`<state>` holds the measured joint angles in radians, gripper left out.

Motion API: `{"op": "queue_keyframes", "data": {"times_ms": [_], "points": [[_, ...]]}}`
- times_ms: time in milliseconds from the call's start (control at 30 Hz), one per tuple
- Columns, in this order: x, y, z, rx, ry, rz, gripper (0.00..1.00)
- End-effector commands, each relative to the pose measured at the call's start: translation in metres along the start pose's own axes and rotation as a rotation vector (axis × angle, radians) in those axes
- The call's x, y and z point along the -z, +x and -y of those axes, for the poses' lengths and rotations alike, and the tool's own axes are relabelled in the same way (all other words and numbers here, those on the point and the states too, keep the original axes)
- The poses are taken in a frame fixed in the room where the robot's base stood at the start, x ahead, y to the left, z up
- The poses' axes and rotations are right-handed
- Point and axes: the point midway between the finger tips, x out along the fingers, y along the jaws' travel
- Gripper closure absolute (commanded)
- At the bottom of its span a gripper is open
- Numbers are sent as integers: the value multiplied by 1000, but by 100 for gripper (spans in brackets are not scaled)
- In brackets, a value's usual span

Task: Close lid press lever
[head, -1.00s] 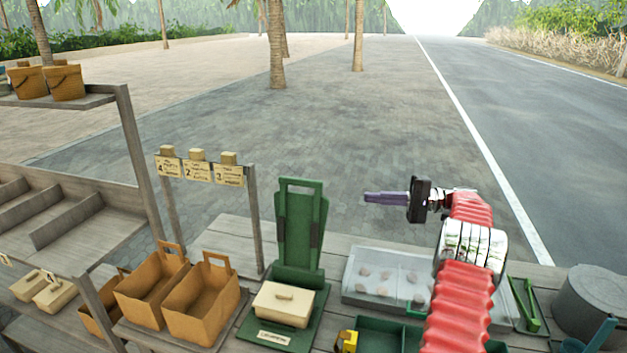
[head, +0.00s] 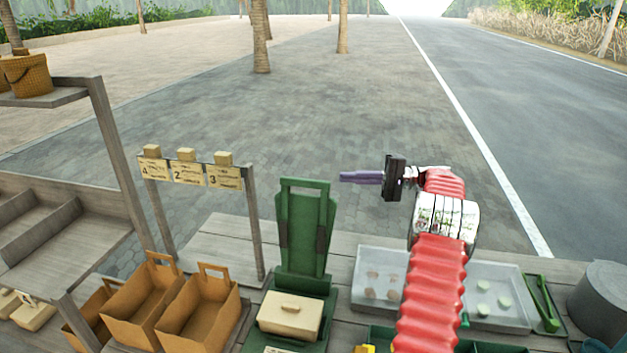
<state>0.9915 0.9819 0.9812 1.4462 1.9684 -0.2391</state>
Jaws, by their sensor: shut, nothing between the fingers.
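A green press (head: 304,232) stands on the wooden counter at the lower middle of the head view, its tall hinged part with a loop handle (head: 304,183) raised upright. A cream lidded box (head: 290,315) with a small grip on top sits on the press base in front of it. My gripper (head: 360,177) is shut and empty, its purple fingers pointing left. In the picture it is to the right of the raised handle and apart from it.
Brown baskets (head: 198,315) stand left of the press. A clear tray (head: 378,278) with small round pieces lies to its right, partly behind my arm. A numbered sign rack (head: 188,174) rises behind the baskets. A grey cylinder (head: 603,300) stands far right.

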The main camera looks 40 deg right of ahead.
Motion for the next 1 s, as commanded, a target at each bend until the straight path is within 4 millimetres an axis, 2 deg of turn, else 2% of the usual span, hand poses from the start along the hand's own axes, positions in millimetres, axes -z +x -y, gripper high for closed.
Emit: {"op": "queue_keyframes", "data": {"times_ms": [167,367,567,1000], "points": [[-1,-10,0,3,0,-17,100],[-2,-3,1,4,-1,-19,100],[-1,22,1,4,0,-19,100],[0,89,1,3,-1,-20,100]]}}
